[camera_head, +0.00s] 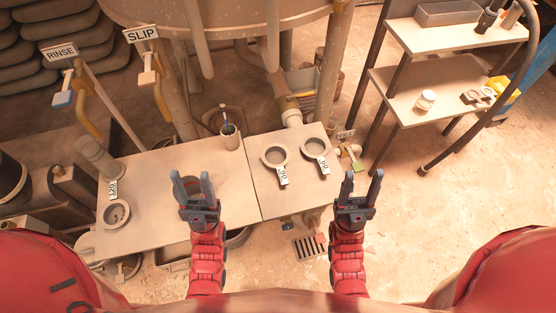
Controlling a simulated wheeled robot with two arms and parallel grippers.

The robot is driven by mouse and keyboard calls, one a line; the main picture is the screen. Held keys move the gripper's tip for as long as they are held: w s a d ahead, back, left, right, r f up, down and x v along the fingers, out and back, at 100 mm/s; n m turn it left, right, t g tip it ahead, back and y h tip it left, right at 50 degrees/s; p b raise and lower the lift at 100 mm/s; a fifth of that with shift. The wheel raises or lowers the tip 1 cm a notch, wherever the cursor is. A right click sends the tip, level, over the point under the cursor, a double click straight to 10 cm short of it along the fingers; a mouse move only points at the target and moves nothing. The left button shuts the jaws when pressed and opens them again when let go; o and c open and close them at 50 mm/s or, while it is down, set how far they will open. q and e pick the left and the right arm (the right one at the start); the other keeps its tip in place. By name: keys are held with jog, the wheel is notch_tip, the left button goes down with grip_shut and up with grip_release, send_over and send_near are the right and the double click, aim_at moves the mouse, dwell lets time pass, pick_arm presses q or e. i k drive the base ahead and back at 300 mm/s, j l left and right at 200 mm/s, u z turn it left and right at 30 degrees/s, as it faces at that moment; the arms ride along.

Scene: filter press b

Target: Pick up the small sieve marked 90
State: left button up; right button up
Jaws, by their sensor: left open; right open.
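Two small ring-shaped sieves with tagged handles lie side by side on the right part of the pale table: one on the left (265,157) and one on the right (304,149). Their handle tags are tiny and turned. Both look like 90 or 60, and I cannot tell which is which. A third sieve (104,215) lies at the table's left end; its tag seems to read 120. My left gripper (192,180) is open and empty over the table's front middle, left of the pair. My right gripper (362,180) is open and empty, right of the pair, past the table's right edge.
A cup with pens (230,138) stands at the table's back edge. Levers signed RINSE (61,52) and SLIP (141,34) rise behind on the left. Table space between the left sieve and the pair is clear.

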aim_at(276, 155)
jog(key=u, duration=0.5)
jog(key=l+u, duration=0.3)
jog(key=u, duration=0.15)
jog(key=l+u, duration=0.35)
jog(key=u, duration=0.15)
jog(key=k+l+u, duration=0.1)
jog(key=l+u, duration=0.2)
jog(key=u, duration=0.15)
jog(key=k+l+u, duration=0.1)
jog(key=l, duration=0.25)
jog(key=k+l, duration=0.2)
jog(key=l, duration=0.15)
jog(key=k+l+u, duration=0.15)
jog(key=l, duration=0.2)
jog(key=k+l+u, duration=0.1)
jog(key=k+l, duration=0.15)
jog(key=l, duration=0.1)
